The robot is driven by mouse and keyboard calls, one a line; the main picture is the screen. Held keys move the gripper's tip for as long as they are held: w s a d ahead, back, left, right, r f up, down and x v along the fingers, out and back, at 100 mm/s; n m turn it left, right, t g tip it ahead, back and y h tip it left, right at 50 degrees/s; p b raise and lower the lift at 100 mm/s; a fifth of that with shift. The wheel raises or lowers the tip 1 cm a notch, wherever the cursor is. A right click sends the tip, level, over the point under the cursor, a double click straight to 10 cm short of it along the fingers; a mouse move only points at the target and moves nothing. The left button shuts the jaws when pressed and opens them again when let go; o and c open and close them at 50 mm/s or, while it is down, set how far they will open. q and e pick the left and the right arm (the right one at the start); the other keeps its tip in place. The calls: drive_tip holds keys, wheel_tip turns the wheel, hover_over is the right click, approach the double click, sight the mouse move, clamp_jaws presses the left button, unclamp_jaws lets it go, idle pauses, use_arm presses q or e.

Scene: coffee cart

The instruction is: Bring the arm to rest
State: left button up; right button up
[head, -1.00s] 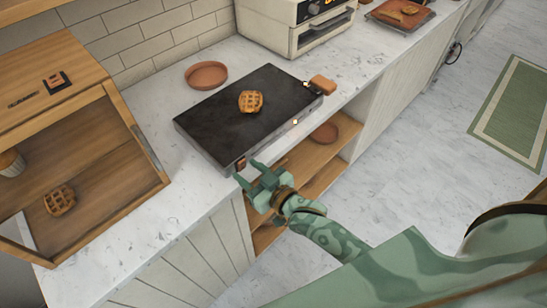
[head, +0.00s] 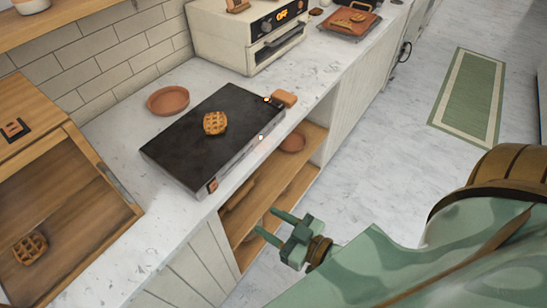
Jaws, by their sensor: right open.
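My right gripper (head: 268,225) is in the head view, low in the middle, in front of the counter and its open shelves. Its two green fingers are apart and nothing is between them. It is clear of the dark griddle (head: 193,152), which sits on the counter above and left of it. The right arm (head: 390,255) comes in from the lower right, partly cut off by the frame. My left gripper is not in view.
A waffle (head: 215,123) lies on the griddle. A terracotta dish (head: 168,100) stands behind it. A wooden case (head: 85,195) with another waffle (head: 30,247) is at left. A toaster oven (head: 235,35) and a tray (head: 335,26) stand farther back.

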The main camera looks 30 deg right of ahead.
idle(0.4)
drive_tip(key=s+d+f+g+h, duration=0.2)
drive_tip(key=s+d+f+g, duration=0.3)
drive_tip(key=f, duration=0.7)
drive_tip(key=s+d+f+g+h, duration=0.1)
drive_tip(key=s+f+g+h, duration=0.1)
drive_tip(key=s+f, duration=0.65)
drive_tip(key=s+f+g+h, duration=0.1)
drive_tip(key=s+f+g, duration=0.6)
drive_tip(key=s+f, duration=0.7)
drive_tip(key=shift+s+d+f+g+h+b, duration=0.3)
drive_tip(key=shift+f, duration=1.45)
